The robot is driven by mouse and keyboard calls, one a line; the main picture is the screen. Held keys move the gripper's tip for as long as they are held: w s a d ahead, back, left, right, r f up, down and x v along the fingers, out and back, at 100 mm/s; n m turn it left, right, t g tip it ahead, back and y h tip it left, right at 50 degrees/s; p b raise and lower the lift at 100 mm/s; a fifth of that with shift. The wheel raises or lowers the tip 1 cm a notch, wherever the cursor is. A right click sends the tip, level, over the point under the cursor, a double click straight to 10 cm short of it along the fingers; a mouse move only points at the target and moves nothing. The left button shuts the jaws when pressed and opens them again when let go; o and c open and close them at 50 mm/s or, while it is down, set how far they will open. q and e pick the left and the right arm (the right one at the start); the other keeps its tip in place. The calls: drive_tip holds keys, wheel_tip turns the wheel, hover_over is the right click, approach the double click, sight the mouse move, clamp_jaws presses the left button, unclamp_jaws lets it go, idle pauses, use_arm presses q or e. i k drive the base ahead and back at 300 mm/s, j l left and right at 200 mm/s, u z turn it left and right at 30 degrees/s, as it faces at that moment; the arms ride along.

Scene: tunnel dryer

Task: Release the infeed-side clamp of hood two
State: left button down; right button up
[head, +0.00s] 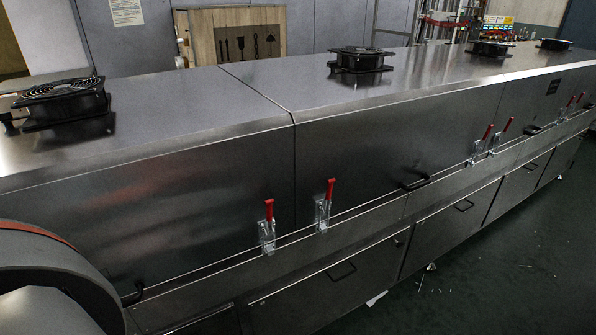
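A long steel tunnel dryer runs from the near left to the far right. A seam divides a near hood (140,215) from the hood to its right (390,135). Near the seam stand two toggle clamps with upright red handles: a left clamp (267,228) on the near hood's lower edge and a right clamp (324,207) on the other hood's edge. Farther right are another pair of red-handled clamps, (476,148) and (499,137), also upright. I cannot read hood numbers or tell which end is infeed. Neither gripper is in view.
Black fans (62,101) and (359,60) sit on the hood tops. Black handles (415,184) stick out from the hood fronts, and lower panels (340,285) have handles too. The green floor (500,260) at right is open, with small white scraps. A wooden tool board (235,37) stands behind.

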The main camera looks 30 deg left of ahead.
sight(326, 202)
drive_tip(key=i+l+u, duration=0.2)
drive_tip(key=u, duration=0.3)
drive_tip(key=i+l+u, duration=0.55)
drive_tip(key=l+u, duration=0.2)
drive_tip(key=u, duration=0.2)
